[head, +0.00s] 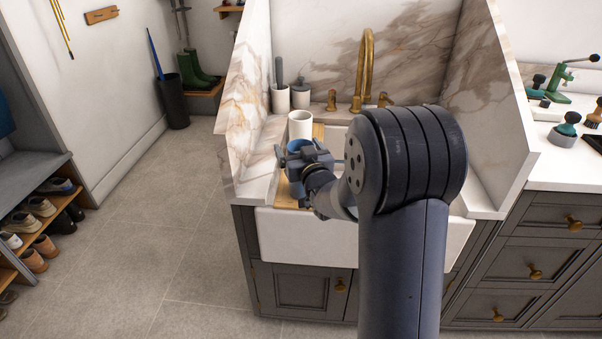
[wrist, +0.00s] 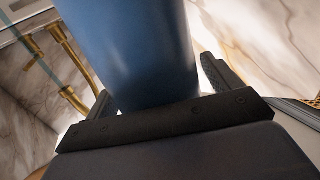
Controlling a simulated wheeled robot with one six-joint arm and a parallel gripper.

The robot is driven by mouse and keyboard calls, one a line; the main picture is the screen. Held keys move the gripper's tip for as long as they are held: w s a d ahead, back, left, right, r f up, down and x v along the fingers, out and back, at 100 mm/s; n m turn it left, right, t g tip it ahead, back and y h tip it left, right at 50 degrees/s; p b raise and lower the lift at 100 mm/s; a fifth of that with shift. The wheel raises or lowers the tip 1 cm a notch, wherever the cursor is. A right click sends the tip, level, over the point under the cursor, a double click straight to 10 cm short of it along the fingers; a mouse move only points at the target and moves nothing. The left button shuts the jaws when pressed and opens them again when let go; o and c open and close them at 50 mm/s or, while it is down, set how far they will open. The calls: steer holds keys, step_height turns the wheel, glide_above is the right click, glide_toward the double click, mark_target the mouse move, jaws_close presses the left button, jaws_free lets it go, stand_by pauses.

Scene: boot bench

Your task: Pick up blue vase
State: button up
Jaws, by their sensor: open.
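The blue vase (wrist: 130,45) fills the upper middle of the wrist view, very close to the camera. My gripper (wrist: 160,88) has one finger on each side of the vase, and its jaws are open. In the head view the blue vase (head: 297,146) shows only in part behind my gripper (head: 294,158), at the left end of the sink. My wrist hides most of it there. I cannot tell whether the fingers touch the vase.
A white cylinder (head: 300,124) stands just behind the vase on a wooden board (head: 287,192) across the white sink (head: 300,238). A brass faucet (head: 364,65) rises at the back. Marble side walls (head: 250,80) flank the sink. A utensil crock (head: 280,98) stands at the back left.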

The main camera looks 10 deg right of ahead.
steer(key=shift+r, duration=0.1)
jaws_close()
stand_by(0.8)
